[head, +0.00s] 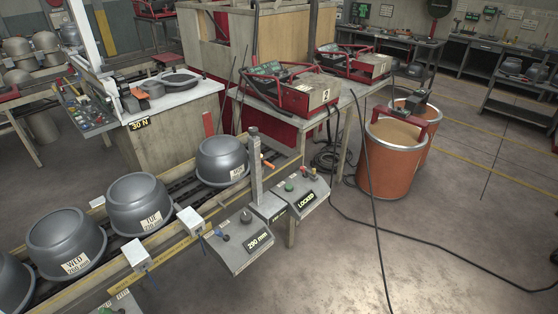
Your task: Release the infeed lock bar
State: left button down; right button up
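A conveyor (150,243) runs from the lower left toward the middle and carries several grey metal bowls. The last bowl (222,158) stands at its far end beside an upright grey post (256,170). An orange handle (268,164) shows just right of the post. A grey control box (300,192) in front of the post has a green button, a small red part and a display reading LOCKED (306,200). I cannot tell for certain which part is the infeed lock bar. Neither of my grippers is in view.
A second control box (238,240) reads 290 mm. Behind stand a cabinet marked 30 N (165,138) and a table with red-framed machines (290,90). Orange drums (392,155) stand to the right. Black cables (440,236) cross the otherwise open floor at right.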

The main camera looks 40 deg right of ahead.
aim_at(313, 173)
jog(key=z, duration=1.65)
jog(key=i, duration=1.6)
jog(key=z, duration=0.05)
